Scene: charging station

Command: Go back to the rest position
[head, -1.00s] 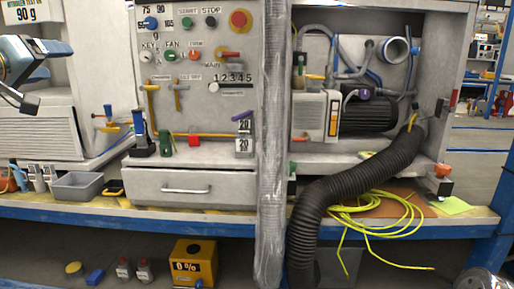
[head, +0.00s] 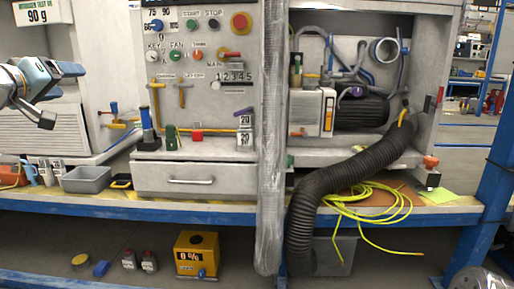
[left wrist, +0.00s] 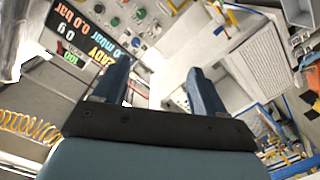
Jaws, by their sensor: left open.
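My left gripper (head: 50,95) is at the left edge of the head view, raised in front of the white cabinet and apart from everything on the bench. In the left wrist view its two blue fingers (left wrist: 158,88) are spread with nothing between them. Beyond the fingers that view shows the grey control panel (left wrist: 150,20) and a dark display with coloured readouts (left wrist: 90,40). My right gripper is in neither view.
A blue-edged bench (head: 150,208) spans the view. On it are a grey bin (head: 87,180), a drawer unit (head: 200,181), a black corrugated hose (head: 335,180) and a coiled yellow cable (head: 375,205). A yellow box (head: 195,255) stands below. A wrapped post (head: 268,130) divides the station.

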